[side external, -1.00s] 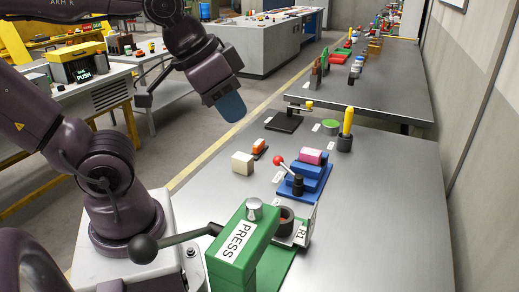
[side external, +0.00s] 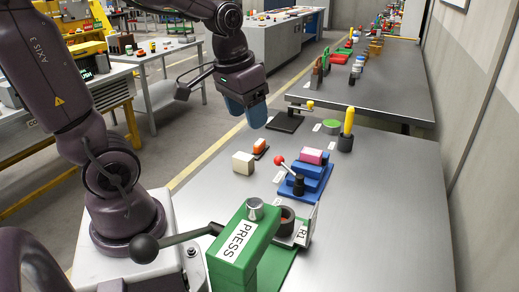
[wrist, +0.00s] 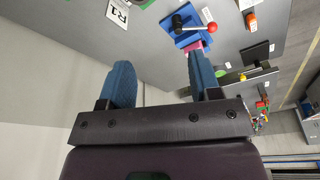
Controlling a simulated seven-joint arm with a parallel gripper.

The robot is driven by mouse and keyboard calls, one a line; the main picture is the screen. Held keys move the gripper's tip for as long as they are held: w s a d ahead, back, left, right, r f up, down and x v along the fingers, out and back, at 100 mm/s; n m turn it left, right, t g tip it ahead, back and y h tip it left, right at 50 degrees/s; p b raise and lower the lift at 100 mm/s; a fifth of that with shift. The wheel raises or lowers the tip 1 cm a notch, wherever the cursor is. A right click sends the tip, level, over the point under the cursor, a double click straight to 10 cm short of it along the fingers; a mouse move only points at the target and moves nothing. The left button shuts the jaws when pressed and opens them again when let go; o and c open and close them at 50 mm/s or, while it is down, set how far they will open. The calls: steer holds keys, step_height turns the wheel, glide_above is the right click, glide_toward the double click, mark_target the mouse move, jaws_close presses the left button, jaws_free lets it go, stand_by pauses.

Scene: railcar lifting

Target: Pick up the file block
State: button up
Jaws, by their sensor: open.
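No block here carries a readable "file" label. A pink block (side external: 312,157) sits on top of a blue vise-like fixture (side external: 318,176) with a red-knobbed lever, on the grey bench. In the wrist view the blue fixture (wrist: 178,22) is at the top, and the pink block is partly behind a finger. A cream block (side external: 243,162) and an orange block (side external: 260,146) stand to the left of the fixture. My gripper (side external: 247,112) is open and empty, in the air at the bench's far left edge. Its two blue fingers (wrist: 160,75) are apart in the wrist view.
A green press (side external: 245,240) with a long lever stands at the front. A holder with a yellow handle (side external: 347,125), a green disc (side external: 331,127) and a black stand (side external: 285,121) are at the back of the bench. The right side of the bench is clear.

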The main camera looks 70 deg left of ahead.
steer(key=w+a+f+n+g, duration=0.1)
steer(key=w+a+f+n, duration=0.35)
steer(key=a, duration=0.65)
steer(key=n+t+y, duration=0.1)
steer(key=t+y, duration=0.1)
glide_toward(260, 142)
steer(key=x, duration=0.5)
steer(key=shift+a+r, duration=0.1)
steer(key=shift+x, duration=2.85)
steer(key=shift+s, duration=0.15)
steer(key=c, duration=1)
jaws_close()
